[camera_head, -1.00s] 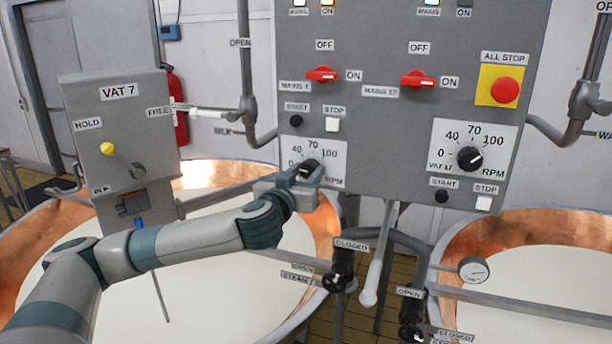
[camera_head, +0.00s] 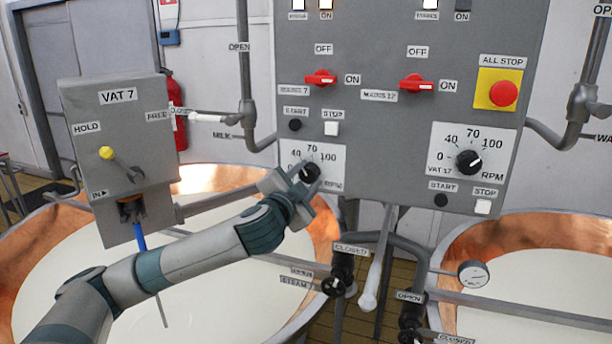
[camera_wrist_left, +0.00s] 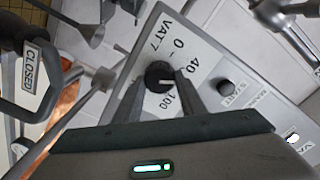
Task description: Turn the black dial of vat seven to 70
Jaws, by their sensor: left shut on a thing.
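The black dial of vat seven (camera_head: 309,173) sits on a white scale plate (camera_head: 331,158) on the grey panel's lower left. My left gripper (camera_head: 305,179) is shut on this dial, with its arm coming from the lower left. In the left wrist view the dial (camera_wrist_left: 159,76) is between the two fingertips (camera_wrist_left: 161,88). Its white mark points right in that view, past the 40. The right finger hides the 70 there, so the exact reading is hard to tell. My right gripper is not in view.
Red switches (camera_head: 320,78) and START and STOP buttons (camera_head: 331,128) are above the dial. A second dial for vat 17 (camera_head: 469,162) and a red ALL STOP button (camera_head: 503,93) are to the right. Pipes and valves (camera_head: 341,268) stand below the panel, between copper vats.

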